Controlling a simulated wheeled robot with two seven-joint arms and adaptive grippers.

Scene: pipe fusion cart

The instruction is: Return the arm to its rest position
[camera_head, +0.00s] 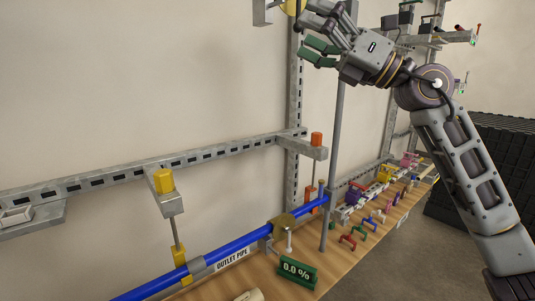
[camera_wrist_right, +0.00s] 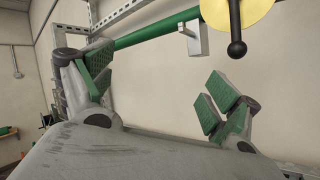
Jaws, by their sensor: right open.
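My right arm is raised on the right side of the head view. Its gripper (camera_head: 313,32) is up near the top middle, in front of the wall and near the upright post. In the right wrist view the same gripper (camera_wrist_right: 160,82) is open, with its green finger pads spread wide and nothing between them. A green pipe (camera_wrist_right: 155,33) and a yellow disc with a black handle (camera_wrist_right: 255,12) lie beyond the fingers there. My left gripper does not show.
A blue outlet pipe (camera_head: 240,243) runs low along a slotted rail frame (camera_head: 110,178). Dark crates (camera_head: 500,160) stand at the right.

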